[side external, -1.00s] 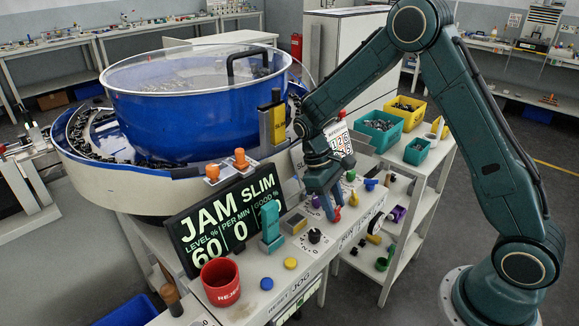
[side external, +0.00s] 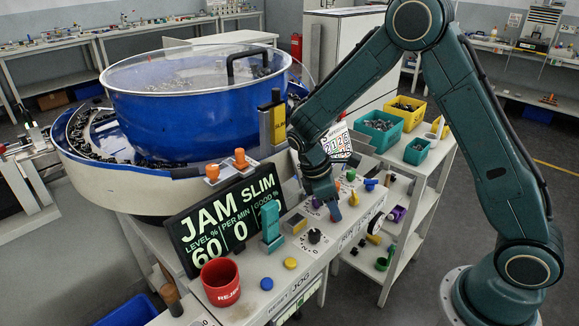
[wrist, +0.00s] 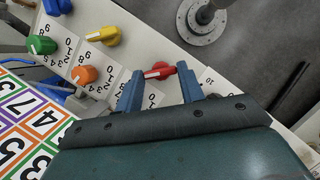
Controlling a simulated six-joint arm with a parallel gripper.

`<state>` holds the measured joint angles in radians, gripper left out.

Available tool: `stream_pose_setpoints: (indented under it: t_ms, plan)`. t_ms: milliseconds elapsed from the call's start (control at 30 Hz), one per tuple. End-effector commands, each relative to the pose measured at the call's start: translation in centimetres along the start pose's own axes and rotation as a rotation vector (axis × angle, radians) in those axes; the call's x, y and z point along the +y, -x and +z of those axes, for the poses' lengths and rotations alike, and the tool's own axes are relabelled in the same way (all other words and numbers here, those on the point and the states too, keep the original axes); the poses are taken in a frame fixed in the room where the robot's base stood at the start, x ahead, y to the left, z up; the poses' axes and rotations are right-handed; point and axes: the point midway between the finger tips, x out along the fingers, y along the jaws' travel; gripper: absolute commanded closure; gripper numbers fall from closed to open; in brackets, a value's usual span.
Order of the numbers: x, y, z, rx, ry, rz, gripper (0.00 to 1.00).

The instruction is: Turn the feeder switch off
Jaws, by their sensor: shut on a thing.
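The red switch knob (wrist: 159,71) is at the top centre of the wrist view, with a white line pointing left and a 0/1 scale partly showing by it. My gripper (wrist: 160,82) is shut on this red knob, one blue finger at each side of it. In the side view my gripper (side external: 334,208) points down at the control panel (side external: 340,226) and hides the red knob. The lettering naming each switch is too small or hidden, so I cannot tell which is the feeder's.
A yellow knob (wrist: 104,36), an orange knob (wrist: 84,75) and a green knob (wrist: 41,45) sit near the gripper on the panel. A black dial (side external: 314,236), teal lever (side external: 271,222) and red mug (side external: 221,282) stand nearer the front. The screen (side external: 226,219) reads JAM.

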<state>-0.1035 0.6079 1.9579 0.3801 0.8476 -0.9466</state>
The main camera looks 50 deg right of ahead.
Motion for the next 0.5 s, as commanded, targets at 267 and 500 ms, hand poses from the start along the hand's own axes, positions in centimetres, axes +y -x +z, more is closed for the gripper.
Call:
stream_pose_setpoints:
  t_ms: [267, 500]
  plan:
    - [0.06, 0.12, -0.12, 0.005, 0.006, 0.004, 0.85]
    - [0.03, 0.07, -0.09, 0.003, 0.005, 0.003, 0.40]
